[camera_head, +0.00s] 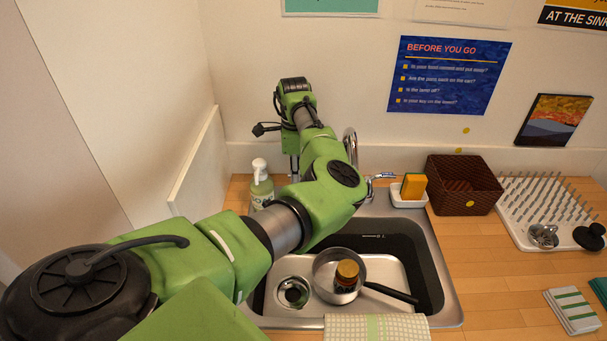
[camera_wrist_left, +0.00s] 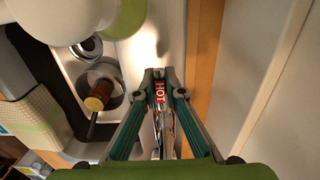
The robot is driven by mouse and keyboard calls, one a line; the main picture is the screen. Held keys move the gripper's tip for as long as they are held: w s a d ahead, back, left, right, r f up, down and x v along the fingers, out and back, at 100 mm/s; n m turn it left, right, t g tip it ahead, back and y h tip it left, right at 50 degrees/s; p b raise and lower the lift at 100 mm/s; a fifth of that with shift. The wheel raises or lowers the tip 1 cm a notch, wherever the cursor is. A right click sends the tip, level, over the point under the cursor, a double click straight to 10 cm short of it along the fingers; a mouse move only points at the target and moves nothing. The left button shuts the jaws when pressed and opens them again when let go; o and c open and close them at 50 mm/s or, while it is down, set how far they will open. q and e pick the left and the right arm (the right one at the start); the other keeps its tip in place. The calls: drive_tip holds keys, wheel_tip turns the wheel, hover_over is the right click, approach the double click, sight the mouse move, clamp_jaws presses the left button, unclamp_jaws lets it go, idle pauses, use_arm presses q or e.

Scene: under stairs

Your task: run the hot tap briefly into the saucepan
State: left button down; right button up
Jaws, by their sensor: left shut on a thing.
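The saucepan (camera_head: 325,268) sits in the sink basin, its black handle pointing right; a brown jar with an orange lid (camera_head: 346,274) stands inside it. The pan (camera_wrist_left: 113,99) and jar (camera_wrist_left: 98,97) also show in the left wrist view. My left gripper (camera_wrist_left: 160,78) is shut on the hot tap handle, whose red HOT label (camera_wrist_left: 160,92) shows between the fingers. In the head view my left arm hides the hot handle. The chrome tap spout (camera_head: 350,143) rises behind my arm. I cannot see any water running. My right gripper is out of view.
A soap bottle (camera_head: 261,184) stands left of the sink. A yellow sponge (camera_head: 413,186) in a white dish, a brown basket (camera_head: 462,183) and a drying rack (camera_head: 545,205) stand to the right. A checked cloth (camera_head: 377,328) hangs over the front edge.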

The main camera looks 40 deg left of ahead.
use_arm(q)
drive_tip(key=shift+s+r+p, duration=0.1)
drive_tip(key=shift+r+p, duration=0.05)
drive_tip(key=shift+p, duration=0.2)
drive_tip(key=d+n+p, duration=0.1)
drive_tip(key=n+p, duration=0.1)
drive_tip(key=s+d+n+p, duration=0.1)
drive_tip(key=n+p, duration=0.2)
drive_tip(key=shift+s+r, duration=0.15)
drive_tip(key=shift+s+d+n+p, duration=0.15)
drive_tip(key=shift+d+n+p, duration=0.25)
drive_tip(key=shift+n+p, duration=0.4)
drive_tip(key=shift+f+n, duration=0.3)
drive_tip(key=shift+d, duration=0.1)
